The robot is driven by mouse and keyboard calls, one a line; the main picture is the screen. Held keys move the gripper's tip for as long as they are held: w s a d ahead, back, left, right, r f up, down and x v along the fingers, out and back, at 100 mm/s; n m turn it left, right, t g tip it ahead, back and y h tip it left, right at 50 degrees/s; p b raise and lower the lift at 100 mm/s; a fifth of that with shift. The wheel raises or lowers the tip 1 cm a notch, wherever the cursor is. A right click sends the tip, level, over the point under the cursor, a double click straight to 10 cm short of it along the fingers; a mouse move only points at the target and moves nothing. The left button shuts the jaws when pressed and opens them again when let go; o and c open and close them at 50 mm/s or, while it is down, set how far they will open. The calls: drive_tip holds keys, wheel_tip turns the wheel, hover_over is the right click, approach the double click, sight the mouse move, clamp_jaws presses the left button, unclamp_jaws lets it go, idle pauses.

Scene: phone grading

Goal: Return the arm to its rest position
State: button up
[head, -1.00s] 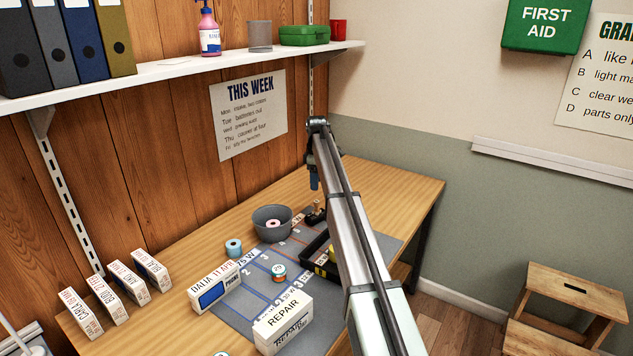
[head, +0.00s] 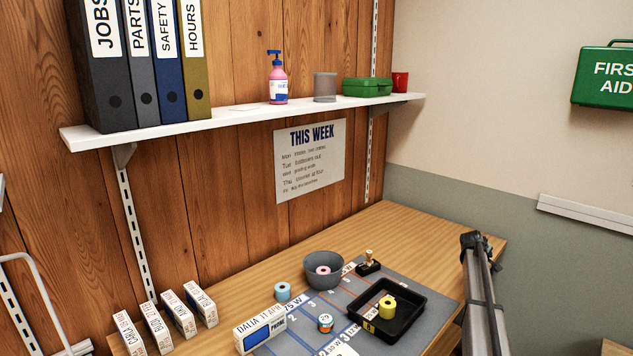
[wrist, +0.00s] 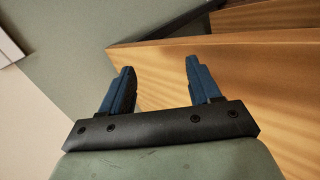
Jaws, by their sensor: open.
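My gripper shows in the wrist view (wrist: 158,85) with its two blue fingers apart and nothing between them. The wooden bench top lies beyond and to the right of the fingers there, and the grey-green wall is to the left. In the head view my arm (head: 480,290) stands at the right, over the bench's right end. The fingers themselves cannot be made out in the head view.
On the bench (head: 400,225) are a grey mat (head: 425,290), a black tray (head: 418,310) holding a yellow roll (head: 387,307), a grey bowl (head: 324,273) with a pink roll, a stamp (head: 369,264), a blue roll (head: 283,291) and several labelled boxes (head: 259,328). A shelf (head: 240,119) runs above.

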drive_tip(key=s+d+f+m+h, duration=0.1)
drive_tip(key=s+d+f, duration=0.5)
drive_tip(key=s+d, duration=0.15)
drive_tip(key=s+a+f+m+g+y, duration=0.1)
drive_tip(key=s+a+f, duration=0.55)
drive_tip(key=f, duration=0.25)
drive_tip(key=s+a+f+g+y, duration=0.1)
drive_tip(key=s+a+f+g, duration=0.1)
drive_tip(key=s+a+f, duration=0.6)
drive_tip(key=s+a+f+m+g+y, duration=0.1)
drive_tip(key=s+a+f, duration=0.4)
drive_tip(key=f, duration=0.6)
drive_tip(key=s+a+f+m+g+y, duration=0.15)
drive_tip(key=s+a+f, duration=0.35)
drive_tip(key=s+a, duration=0.5)
drive_tip(key=s+a+f+g+y, duration=0.2)
drive_tip(key=s+a+f, duration=0.2)
drive_tip(key=s+a, duration=0.65)
drive_tip(key=s+a+g, duration=0.1)
drive_tip(key=s+a, duration=0.3)
drive_tip(key=s, duration=0.4)
drive_tip(key=s+a+m+g+y, duration=0.1)
drive_tip(key=s+a, duration=0.3)
drive_tip(key=s, duration=0.5)
drive_tip(key=s+a+r+m+g, duration=0.1)
drive_tip(key=s+a, duration=0.3)
drive_tip(key=s, duration=0.4)
drive_tip(key=shift+s+g, duration=0.15)
drive_tip(key=shift+g, duration=0.7)
